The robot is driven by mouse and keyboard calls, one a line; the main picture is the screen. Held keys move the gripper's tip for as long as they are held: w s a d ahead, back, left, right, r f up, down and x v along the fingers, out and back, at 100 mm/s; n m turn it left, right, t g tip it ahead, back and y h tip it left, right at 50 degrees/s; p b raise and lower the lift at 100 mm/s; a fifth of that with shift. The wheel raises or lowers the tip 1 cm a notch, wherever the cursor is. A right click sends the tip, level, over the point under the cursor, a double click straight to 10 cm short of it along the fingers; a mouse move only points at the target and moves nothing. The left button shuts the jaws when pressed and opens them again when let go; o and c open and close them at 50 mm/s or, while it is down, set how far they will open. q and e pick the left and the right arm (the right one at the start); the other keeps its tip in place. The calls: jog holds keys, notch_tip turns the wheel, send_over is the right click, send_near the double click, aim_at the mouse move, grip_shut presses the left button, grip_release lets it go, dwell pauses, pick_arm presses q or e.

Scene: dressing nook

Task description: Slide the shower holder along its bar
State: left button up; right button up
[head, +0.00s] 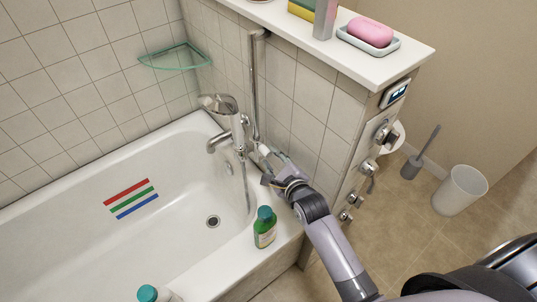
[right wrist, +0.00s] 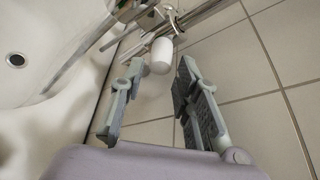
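The shower bar (head: 254,85) runs upright along the tiled wall at the tub's end. A chrome shower head (head: 220,103) hangs beside it over the tub. A white rounded knob (right wrist: 161,56) sits by the chrome bar in the right wrist view and appears to belong to the holder; in the head view the holder is small and partly hidden by my gripper. My right gripper (head: 267,167) is low beside the bar. In the right wrist view its fingers (right wrist: 158,82) are apart, with the knob at or just beyond the tips, not clamped. My left gripper is not in view.
The tub (head: 170,240) has a green bottle (head: 265,228) on its rim near my right arm. A ledge (head: 345,65) with a pink soap (head: 370,32) tops the low wall. A glass corner shelf (head: 175,57) is at the back. A bin (head: 460,190) stands right.

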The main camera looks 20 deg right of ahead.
aim_at(269, 155)
jog(key=shift+x, duration=1.7)
jog(key=shift+c, duration=0.6)
grip_shut()
